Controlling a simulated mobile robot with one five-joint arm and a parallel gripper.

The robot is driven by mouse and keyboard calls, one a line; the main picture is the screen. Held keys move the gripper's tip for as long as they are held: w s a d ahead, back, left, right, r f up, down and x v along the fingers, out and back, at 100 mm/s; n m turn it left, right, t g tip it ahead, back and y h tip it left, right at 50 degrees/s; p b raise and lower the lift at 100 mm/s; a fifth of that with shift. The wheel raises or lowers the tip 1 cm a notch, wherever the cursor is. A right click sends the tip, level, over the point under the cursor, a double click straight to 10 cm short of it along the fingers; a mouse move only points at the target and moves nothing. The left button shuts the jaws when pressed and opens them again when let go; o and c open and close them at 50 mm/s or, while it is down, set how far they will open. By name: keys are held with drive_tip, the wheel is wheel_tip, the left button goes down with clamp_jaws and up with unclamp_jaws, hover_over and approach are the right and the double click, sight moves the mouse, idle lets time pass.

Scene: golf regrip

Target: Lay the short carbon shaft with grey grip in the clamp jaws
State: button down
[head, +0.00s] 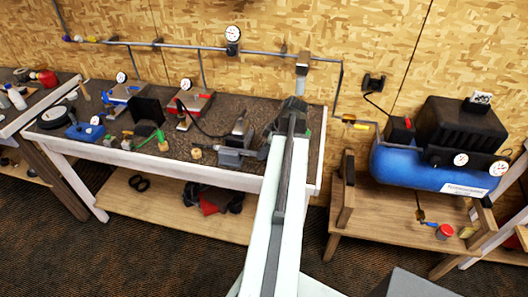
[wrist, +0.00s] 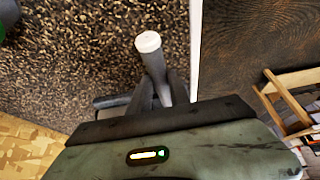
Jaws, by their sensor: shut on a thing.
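In the wrist view, the grey grip (wrist: 155,65) with a pale round end cap points up toward the camera. My gripper (wrist: 163,92) is shut on it, with dark fingers on both sides. The rest of the shaft is hidden behind the fingers and gripper body. In the head view my gripper (head: 293,104) is over the right end of the workbench, partly hidden by my arm. A grey vise-like clamp (head: 236,150) stands on the bench just left of my arm. I cannot make out its jaw opening. The held piece is apart from it.
The dark-topped workbench (head: 190,150) also carries red (head: 195,108) and blue (head: 122,93) fixtures, a black box and small parts. A pipe with gauges (head: 232,33) runs along the wall behind. A blue air compressor (head: 420,165) stands on a wooden stand at the right.

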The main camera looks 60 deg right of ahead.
drive_tip(key=shift+f+b, duration=0.35)
drive_tip(key=c, duration=1.1)
unclamp_jaws()
drive_tip(key=shift+c, duration=0.2)
drive_tip(key=shift+r, duration=0.1)
drive_tip(key=p+v, duration=0.7)
drive_tip(key=v, duration=0.1)
